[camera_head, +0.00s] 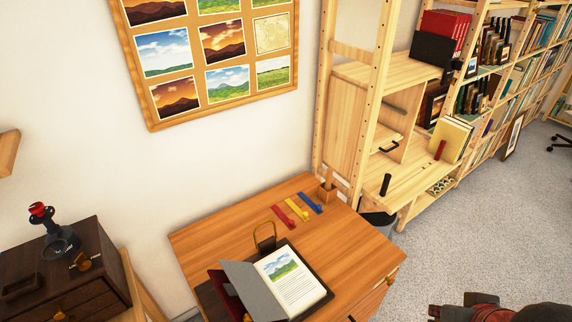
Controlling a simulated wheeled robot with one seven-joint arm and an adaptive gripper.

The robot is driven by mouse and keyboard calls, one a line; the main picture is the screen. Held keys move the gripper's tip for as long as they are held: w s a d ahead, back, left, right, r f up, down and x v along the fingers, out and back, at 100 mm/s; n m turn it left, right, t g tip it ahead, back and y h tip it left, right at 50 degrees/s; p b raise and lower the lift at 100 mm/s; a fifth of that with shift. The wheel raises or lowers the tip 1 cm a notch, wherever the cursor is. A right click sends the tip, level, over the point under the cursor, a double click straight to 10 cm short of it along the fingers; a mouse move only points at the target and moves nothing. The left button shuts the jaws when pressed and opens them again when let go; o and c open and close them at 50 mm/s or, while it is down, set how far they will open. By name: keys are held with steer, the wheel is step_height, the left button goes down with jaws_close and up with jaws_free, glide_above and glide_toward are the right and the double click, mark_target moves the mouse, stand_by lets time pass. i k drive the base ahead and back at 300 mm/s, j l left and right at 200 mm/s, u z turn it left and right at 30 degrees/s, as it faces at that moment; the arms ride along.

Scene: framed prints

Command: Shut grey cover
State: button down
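The grey cover (250,289) belongs to a book or album lying open on the wooden desk. It stands tilted up along the left of the white page (293,278), which carries a landscape picture and text. Dark red and brassy parts show at the cover's left, and the bottom of the cover is close to the frame edge. The page rests on a dark backing (317,271). My gripper's fingers are not in view. A dark and reddish part, seemingly of my arm, shows at the bottom right, well apart from the book.
The desk (215,236) has free surface left of and behind the book. A brassy loop stand (265,238) is just behind it. Red, yellow and blue strips (297,209) lie farther back. A dark cabinet (88,285) stands left, wooden shelves (345,125) behind right. Carpet (455,245) is open at right.

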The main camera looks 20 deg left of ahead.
mark_target(247, 284)
steer(key=u, duration=0.4)
steer(key=j+u, duration=0.15)
steer(key=u, duration=0.3)
steer(key=i+u, duration=0.1)
steer(key=u, duration=0.7)
steer(key=i+j, duration=0.05)
